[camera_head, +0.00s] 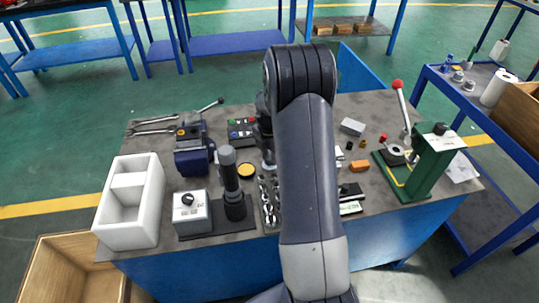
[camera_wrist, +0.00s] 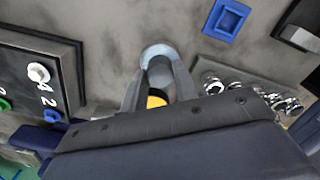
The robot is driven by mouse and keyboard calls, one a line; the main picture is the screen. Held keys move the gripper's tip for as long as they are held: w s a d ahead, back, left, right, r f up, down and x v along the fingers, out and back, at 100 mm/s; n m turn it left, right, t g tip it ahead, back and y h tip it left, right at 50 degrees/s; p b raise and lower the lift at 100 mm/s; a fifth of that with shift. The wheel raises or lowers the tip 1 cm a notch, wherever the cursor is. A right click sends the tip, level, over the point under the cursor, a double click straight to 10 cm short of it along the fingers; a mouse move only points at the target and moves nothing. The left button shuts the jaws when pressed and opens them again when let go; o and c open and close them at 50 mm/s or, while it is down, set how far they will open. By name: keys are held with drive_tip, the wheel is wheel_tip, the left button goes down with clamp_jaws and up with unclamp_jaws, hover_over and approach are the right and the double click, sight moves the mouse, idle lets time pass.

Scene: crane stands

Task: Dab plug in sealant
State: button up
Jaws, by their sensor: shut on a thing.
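A round, flat-topped yellow dish (camera_head: 246,170), which looks like the sealant, lies on the bench. In the head view it is just left of my gripper (camera_head: 268,164). In the wrist view my gripper (camera_wrist: 160,72) is shut on a grey round piece, apparently the plug (camera_wrist: 157,51), at the fingertips. A yellow patch of the dish (camera_wrist: 157,101) shows between the fingers, partly hidden by them. The plug looks apart from the dish. I cannot tell its exact height above the bench.
A button box (camera_head: 243,130) is behind the gripper, and a row of sockets (camera_head: 268,203) is in front. A black cylinder (camera_head: 232,185) stands at front left. A blue square tray (camera_wrist: 227,18) shows in the wrist view. A green lever press (camera_head: 430,165) stands at right. My arm hides the middle of the bench.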

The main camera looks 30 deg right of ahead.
idle(0.4)
drive_tip(key=shift+r+p, duration=2.45)
drive_tip(key=shift+r, duration=1.05)
